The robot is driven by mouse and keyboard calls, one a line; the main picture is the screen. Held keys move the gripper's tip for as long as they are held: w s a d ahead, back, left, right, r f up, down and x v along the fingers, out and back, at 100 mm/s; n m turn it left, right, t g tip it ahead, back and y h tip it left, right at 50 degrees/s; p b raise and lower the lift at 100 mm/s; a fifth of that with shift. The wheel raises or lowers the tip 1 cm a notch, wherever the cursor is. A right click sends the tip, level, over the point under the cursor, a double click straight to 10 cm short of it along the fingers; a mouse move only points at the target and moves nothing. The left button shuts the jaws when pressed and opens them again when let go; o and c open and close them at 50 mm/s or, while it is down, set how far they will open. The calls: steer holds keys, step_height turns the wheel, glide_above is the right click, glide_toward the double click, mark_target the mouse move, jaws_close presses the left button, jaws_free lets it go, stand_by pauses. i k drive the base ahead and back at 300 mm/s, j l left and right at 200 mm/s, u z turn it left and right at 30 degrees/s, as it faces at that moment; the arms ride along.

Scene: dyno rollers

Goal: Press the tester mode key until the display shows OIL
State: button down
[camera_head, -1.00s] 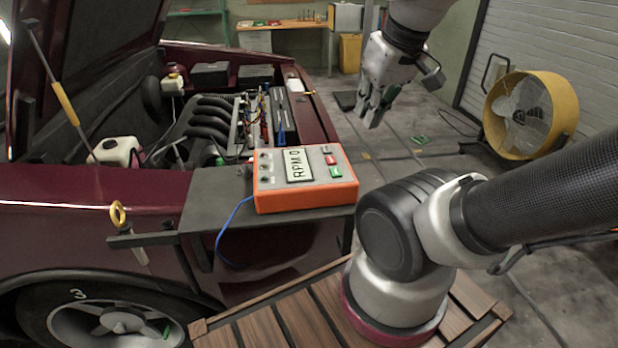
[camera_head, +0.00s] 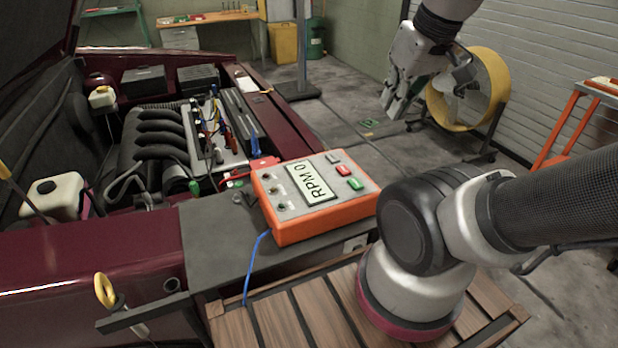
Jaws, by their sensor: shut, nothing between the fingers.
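The orange tester (camera_head: 290,232) lies on a dark shelf (camera_head: 215,245) at the car's front edge. Its display (camera_head: 314,182) reads "RPM 0". Three keys sit on its top face right of the display: a grey key (camera_head: 333,158), a red key (camera_head: 343,170) and a green key (camera_head: 355,184). I cannot read any labels on them. Dark round sockets or knobs are on its left side. My gripper (camera_head: 393,107) hangs in the air up and right of the tester, apart from it, fingers together and empty, pointing down.
The open engine bay (camera_head: 160,140) of the dark red car is left of the tester. A blue cable (camera_head: 254,262) hangs from the tester. A yellow fan (camera_head: 468,92) stands behind my gripper on open floor.

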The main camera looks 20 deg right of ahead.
mark_target(332, 157)
steer(key=k+j+u, duration=0.3)
steer(key=k+j, duration=0.15)
steer(key=j, duration=0.2)
steer(key=k+j+u, duration=0.15)
steer(key=j, duration=0.15)
